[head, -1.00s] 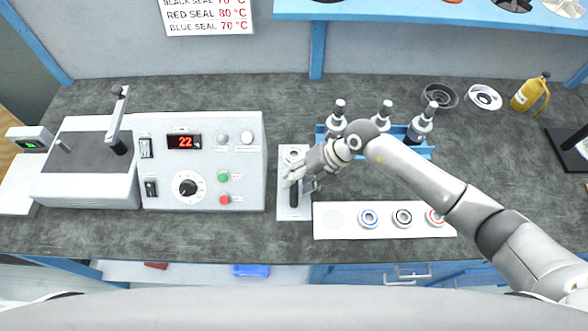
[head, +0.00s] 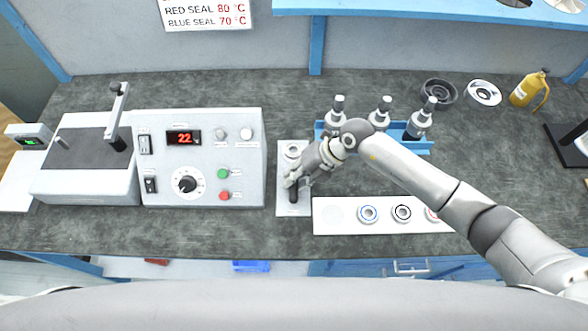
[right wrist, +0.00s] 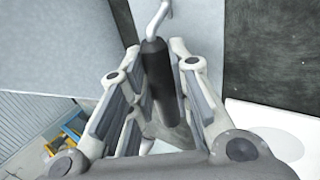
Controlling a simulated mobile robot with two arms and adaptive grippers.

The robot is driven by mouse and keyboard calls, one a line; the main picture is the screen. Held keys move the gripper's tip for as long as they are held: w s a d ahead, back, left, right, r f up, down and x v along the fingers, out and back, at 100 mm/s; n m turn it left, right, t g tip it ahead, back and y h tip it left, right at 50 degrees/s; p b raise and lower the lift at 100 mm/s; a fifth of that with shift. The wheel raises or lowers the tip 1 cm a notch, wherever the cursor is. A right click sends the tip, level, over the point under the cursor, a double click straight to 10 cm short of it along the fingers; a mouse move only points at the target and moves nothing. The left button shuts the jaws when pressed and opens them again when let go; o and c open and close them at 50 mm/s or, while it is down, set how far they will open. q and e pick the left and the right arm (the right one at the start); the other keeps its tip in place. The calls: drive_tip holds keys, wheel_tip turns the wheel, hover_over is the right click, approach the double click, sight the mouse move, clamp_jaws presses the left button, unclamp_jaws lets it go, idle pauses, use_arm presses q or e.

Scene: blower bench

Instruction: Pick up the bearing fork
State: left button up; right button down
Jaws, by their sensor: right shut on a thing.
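The bearing fork shows as a black handle (right wrist: 158,85) with a bent metal rod at its end in the right wrist view. In the head view its dark handle (head: 293,196) points toward the bench's front edge, over a light grey plate (head: 288,211). My right gripper (head: 295,183) is shut on the handle. In the right wrist view its two fingers (right wrist: 160,100) lie on either side of the handle. The rest of the fork is largely hidden by the gripper in the head view. My left gripper is not in view.
A control box (head: 220,185) reading 22 stands left of the plate. A white strip (head: 336,226) holding blue, black and red sealed bearings lies to the right. Several bottle-like tools stand in a blue rack (head: 397,131) behind my right arm.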

drive_tip(key=shift+r, duration=0.15)
drive_tip(key=shift+w+r+b, duration=0.1)
drive_tip(key=shift+r+b, duration=0.2)
drive_tip(key=shift+r, duration=0.15)
wheel_tip(320, 180, up, 2)
drive_tip(key=shift+r+b, duration=0.1)
drive_tip(key=shift+b, duration=0.4)
drive_tip(key=s+r, duration=0.4)
drive_tip(key=r, duration=0.1)
drive_tip(key=shift+s+a+b, duration=0.3)
drive_tip(key=shift+b, duration=0.1)
drive_tip(key=s+a+r+b, duration=0.1)
drive_tip(key=s+r, duration=0.3)
drive_tip(key=s, duration=0.5)
drive_tip(key=shift+s+r+b, duration=0.25)
drive_tip(key=shift+r+b, duration=0.1)
drive_tip(key=shift+b, duration=0.3)
